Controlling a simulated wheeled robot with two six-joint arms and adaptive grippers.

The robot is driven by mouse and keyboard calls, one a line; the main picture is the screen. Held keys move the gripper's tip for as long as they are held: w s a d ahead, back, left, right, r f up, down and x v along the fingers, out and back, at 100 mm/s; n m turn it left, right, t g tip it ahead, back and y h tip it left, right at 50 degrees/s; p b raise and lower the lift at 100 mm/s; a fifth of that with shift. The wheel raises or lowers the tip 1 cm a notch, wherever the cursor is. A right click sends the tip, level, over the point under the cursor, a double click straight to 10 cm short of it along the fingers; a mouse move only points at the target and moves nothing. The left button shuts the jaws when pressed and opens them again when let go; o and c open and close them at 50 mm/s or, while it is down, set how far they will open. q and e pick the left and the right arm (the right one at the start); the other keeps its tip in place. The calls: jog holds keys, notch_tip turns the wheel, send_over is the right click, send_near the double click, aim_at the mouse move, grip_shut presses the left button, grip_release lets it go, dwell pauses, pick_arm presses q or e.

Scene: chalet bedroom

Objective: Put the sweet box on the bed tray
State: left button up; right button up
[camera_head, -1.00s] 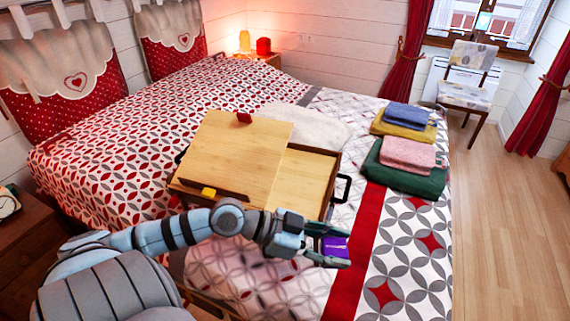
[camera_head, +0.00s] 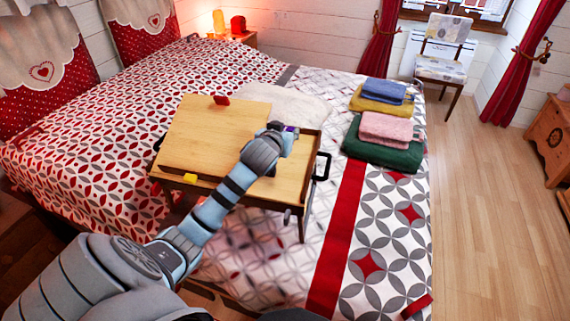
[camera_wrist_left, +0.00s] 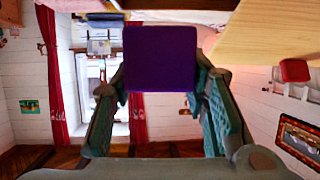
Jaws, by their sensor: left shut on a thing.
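The sweet box is a small purple box, seen in the left wrist view (camera_wrist_left: 160,58) between the fingers of my left gripper (camera_wrist_left: 160,88). The gripper is shut on it. In the head view my left gripper (camera_head: 284,138) is over the right part of the wooden bed tray (camera_head: 215,135), and only a sliver of the purple box (camera_head: 291,129) shows past it. The arm hides part of the tray's flat right section. I cannot tell whether the box touches the tray. The tray stands on the bed, with its large left panel raised. My right gripper is out of view.
A red item (camera_head: 221,100) is at the panel's back edge and a yellow one (camera_head: 190,178) at its front. Folded green and pink towels (camera_head: 384,130) and yellow and blue ones (camera_head: 384,91) lie right of the tray. The patterned bed (camera_head: 385,235) is clear at front right.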

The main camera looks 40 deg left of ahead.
pick_arm(q)
notch_tip(320, 180, down, 10)
jog(key=shift+f+b, duration=0.2)
jog(key=shift+b, duration=0.9)
jog(key=shift+r, duration=0.1)
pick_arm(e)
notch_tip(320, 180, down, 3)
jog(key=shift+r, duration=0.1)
pick_arm(q)
jog(key=o, duration=1.1)
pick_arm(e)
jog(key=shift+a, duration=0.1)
pick_arm(q)
jog(key=p+v, duration=0.3)
jog(key=v, duration=0.8)
jog(key=shift+d+r, duration=0.1)
jog(key=shift+s+d+r, duration=0.15)
jog(key=shift+s+d, duration=0.05)
jog(key=shift+s, duration=0.3)
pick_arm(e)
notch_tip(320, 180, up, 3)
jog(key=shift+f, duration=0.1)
pick_arm(q)
jog(key=shift+w, duration=0.1)
